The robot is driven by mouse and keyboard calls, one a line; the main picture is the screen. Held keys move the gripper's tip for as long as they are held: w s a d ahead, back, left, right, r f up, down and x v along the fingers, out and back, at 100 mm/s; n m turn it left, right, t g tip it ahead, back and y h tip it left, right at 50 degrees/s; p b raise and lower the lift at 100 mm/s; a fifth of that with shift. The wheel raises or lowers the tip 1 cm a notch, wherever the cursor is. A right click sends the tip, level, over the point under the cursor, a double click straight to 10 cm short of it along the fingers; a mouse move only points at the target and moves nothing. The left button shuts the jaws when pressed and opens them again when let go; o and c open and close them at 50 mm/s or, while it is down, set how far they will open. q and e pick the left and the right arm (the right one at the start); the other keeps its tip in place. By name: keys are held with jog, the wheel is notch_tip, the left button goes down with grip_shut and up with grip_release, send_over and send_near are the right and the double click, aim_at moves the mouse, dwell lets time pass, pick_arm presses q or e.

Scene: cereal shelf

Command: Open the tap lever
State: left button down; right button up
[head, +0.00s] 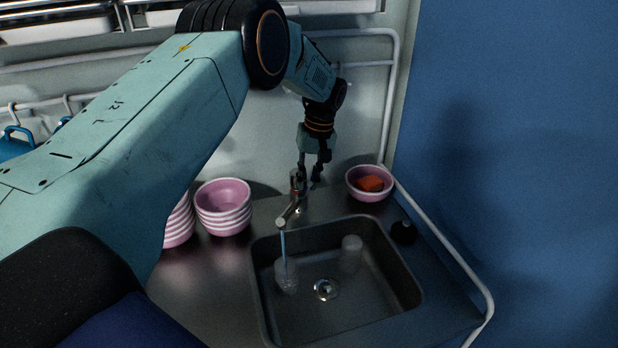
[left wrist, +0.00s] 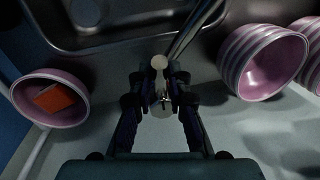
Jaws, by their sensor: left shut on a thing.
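The tap (head: 291,208) stands at the back edge of the sink, and a thin stream of water falls from its spout into the basin. My left gripper (head: 314,178) reaches down from above to the top of the tap. In the left wrist view, my left gripper (left wrist: 160,92) has its fingers on both sides of the tap lever (left wrist: 160,64), whose round pale end shows between the fingertips. The fingers are shut on the lever and hide part of it. My right gripper is in neither view.
The sink (head: 262,290) holds two clear glasses (head: 286,275). A stack of pink bowls (head: 223,208) stands left of the tap. A pink bowl (head: 362,193) with an orange sponge (head: 370,184) stands to the right. A white rail (head: 455,255) and blue wall (head: 510,150) bound the right side.

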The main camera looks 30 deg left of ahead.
pick_arm(q)
jog(key=shift+a+r, duration=0.1)
jog(key=shift+a, duration=0.05)
jog(key=c, duration=1.3)
grip_release()
jog(key=shift+w, duration=0.1)
